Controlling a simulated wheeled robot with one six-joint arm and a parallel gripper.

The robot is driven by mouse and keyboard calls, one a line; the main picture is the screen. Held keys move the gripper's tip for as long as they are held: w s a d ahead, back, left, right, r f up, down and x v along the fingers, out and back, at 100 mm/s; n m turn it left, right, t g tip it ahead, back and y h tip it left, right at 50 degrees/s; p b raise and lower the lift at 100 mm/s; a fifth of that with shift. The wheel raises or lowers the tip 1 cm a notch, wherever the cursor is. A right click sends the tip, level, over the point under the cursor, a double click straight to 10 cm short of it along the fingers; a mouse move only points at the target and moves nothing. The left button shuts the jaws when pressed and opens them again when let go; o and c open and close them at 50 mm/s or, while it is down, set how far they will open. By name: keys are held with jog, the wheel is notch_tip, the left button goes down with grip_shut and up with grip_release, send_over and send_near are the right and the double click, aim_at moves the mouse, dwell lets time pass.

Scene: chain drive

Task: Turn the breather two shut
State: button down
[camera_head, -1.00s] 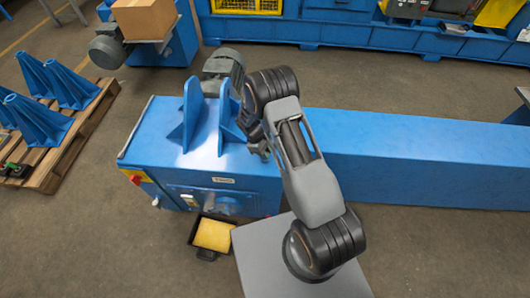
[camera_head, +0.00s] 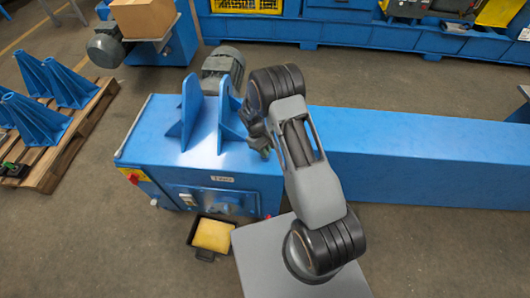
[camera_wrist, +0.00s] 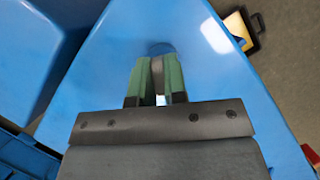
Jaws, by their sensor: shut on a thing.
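My gripper (camera_wrist: 157,62) is in the wrist view with its two green fingers close together. They are shut on a small grey-brown part, the breather (camera_wrist: 157,67), above the top of the blue housing (camera_wrist: 208,75). The fingers hide most of the breather, so I cannot tell how far it is turned. In the head view my gripper (camera_head: 265,154) is low over the right part of the housing (camera_head: 150,135). My arm hides the breather there. A small label, seemingly reading "TWO" (camera_head: 222,179), is on the housing's front face.
Two upright blue fins (camera_head: 187,115) stand on the housing, left of my gripper. A grey motor (camera_head: 223,64) is behind. A long blue guard (camera_head: 425,150) extends right. A black tray with a yellow pad (camera_head: 212,235) lies in front. A pallet (camera_head: 75,140) with blue cones stands left.

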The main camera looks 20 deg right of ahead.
jog(key=m+y+b, duration=0.1)
jog(key=m, duration=0.2)
jog(key=shift+f+m+b, duration=0.1)
jog(key=shift+m+b, duration=0.25)
jog(key=shift+m, duration=0.05)
jog(key=m+y+b, duration=0.1)
jog(key=m, duration=0.2)
jog(key=shift+m+y, duration=0.3)
jog(key=shift+y, duration=0.1)
jog(key=m+y+b, duration=0.1)
jog(key=m, duration=0.2)
jog(key=shift+m, duration=0.4)
jog(key=m+y, duration=0.1)
jog(key=m, duration=0.1)
jog(key=m+t, duration=0.1)
jog(key=m, duration=0.1)
jog(key=shift+w+y, duration=0.1)
jog(key=shift+y, duration=0.3)
jog(key=m+t, duration=0.1)
jog(key=m, duration=0.2)
jog(key=m+t+y, duration=0.1)
jog(key=m, duration=0.2)
jog(key=shift+m, duration=0.4)
jog(key=m+t, duration=0.1)
jog(key=m, duration=0.2)
jog(key=shift+r+b, duration=0.2)
jog(key=shift+b, duration=0.1)
jog(key=shift+w+m+t, duration=0.1)
jog(key=shift+m+t, duration=0.8)
jog(key=shift+m, duration=1)
